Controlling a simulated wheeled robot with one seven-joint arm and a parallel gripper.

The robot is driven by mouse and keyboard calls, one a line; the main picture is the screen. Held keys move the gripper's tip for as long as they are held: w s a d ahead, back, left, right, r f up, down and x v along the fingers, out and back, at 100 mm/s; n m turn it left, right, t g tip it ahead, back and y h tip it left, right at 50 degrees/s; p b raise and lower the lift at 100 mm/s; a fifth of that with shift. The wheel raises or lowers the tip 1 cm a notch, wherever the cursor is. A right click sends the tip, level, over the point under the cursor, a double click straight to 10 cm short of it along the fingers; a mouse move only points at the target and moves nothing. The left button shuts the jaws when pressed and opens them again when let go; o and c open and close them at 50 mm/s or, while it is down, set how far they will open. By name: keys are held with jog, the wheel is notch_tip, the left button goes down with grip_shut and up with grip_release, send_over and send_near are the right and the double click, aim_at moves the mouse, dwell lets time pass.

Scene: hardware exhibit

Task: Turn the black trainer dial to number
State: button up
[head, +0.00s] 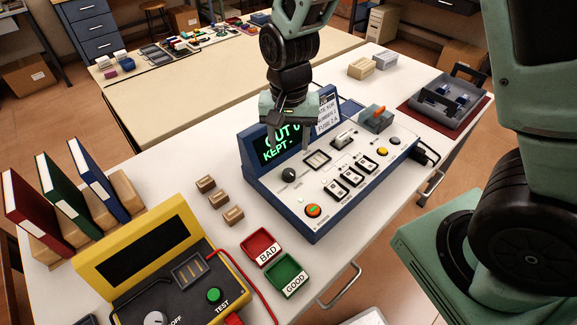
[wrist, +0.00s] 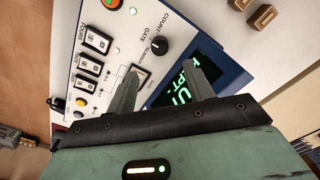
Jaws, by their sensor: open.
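The black dial (head: 289,175) sits on the front left of the white panel of the blue trainer console (head: 284,208). In the wrist view the black dial (wrist: 160,46) has the words COUNT, GATE and a small third label beside it. Its exact pointer setting is too small to read surely. My gripper (head: 303,140) is over the back of the console, in front of its green-lit screen. In the wrist view my gripper (wrist: 162,66) has its two fingers apart with nothing between them. The dial lies beyond the fingertips, apart from them.
The console also has white switches (head: 352,177), an orange-green button (head: 313,210) and a raised grey block with an orange lever (head: 376,118). Small tan blocks (head: 219,199), red and green trays (head: 262,247) and a yellow tester (head: 140,246) stand left and in front.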

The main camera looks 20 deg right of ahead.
aim_at(289, 172)
notch_tip(289, 172, down, 10)
jog(key=shift+r, duration=0.15)
dwell(0.3)
jog(key=c, duration=1)
